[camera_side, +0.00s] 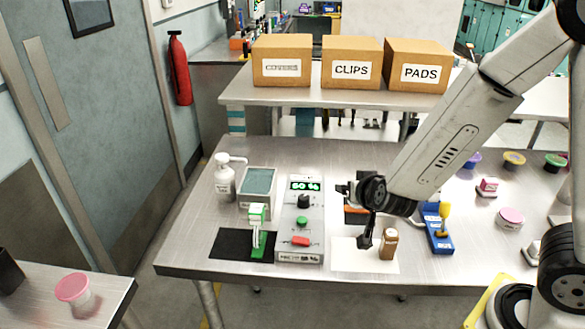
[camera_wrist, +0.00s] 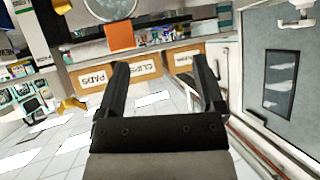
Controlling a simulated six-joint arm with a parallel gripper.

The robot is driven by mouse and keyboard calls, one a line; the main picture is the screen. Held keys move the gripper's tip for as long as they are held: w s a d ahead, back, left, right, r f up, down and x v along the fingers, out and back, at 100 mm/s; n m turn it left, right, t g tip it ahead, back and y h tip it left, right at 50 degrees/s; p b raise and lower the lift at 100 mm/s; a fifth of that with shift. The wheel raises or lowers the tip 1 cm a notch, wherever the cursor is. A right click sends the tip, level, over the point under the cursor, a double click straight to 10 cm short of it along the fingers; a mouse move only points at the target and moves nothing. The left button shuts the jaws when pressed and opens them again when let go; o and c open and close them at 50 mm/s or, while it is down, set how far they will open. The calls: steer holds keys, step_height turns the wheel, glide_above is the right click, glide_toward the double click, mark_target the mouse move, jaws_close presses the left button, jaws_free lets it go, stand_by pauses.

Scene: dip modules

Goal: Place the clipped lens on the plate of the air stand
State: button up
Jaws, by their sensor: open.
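A green and white upright piece (camera_side: 258,228) stands on a black mat at the table's left. I cannot tell whether it is the clipped lens or the air stand. A grey control box (camera_side: 300,250) with a green "50 %" display stands to its right. My gripper (camera_side: 349,190) is over the middle of the table, partly hidden by my own wrist in the side view. In the wrist view its two dark fingers (camera_wrist: 160,82) are wide apart with nothing between them. No lens or plate can be made out for certain.
A white pump bottle (camera_side: 224,182) and a grey-screened device (camera_side: 258,188) stand at the back left. A brown bottle (camera_side: 388,244) stands on a white sheet (camera_side: 345,256). A blue holder (camera_side: 437,232) is to the right. Several cardboard boxes (camera_side: 350,45) line the rear table.

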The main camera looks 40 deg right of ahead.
steer(key=s+a+f+n+g+y, duration=0.1)
steer(key=s+n+g+y, duration=0.4)
steer(key=s, duration=0.5)
steer(key=f+n+g, duration=0.1)
steer(key=n+g, duration=0.1)
steer(key=shift+a+f+g+y, duration=0.25)
steer(key=shift+a+g+y, duration=0.05)
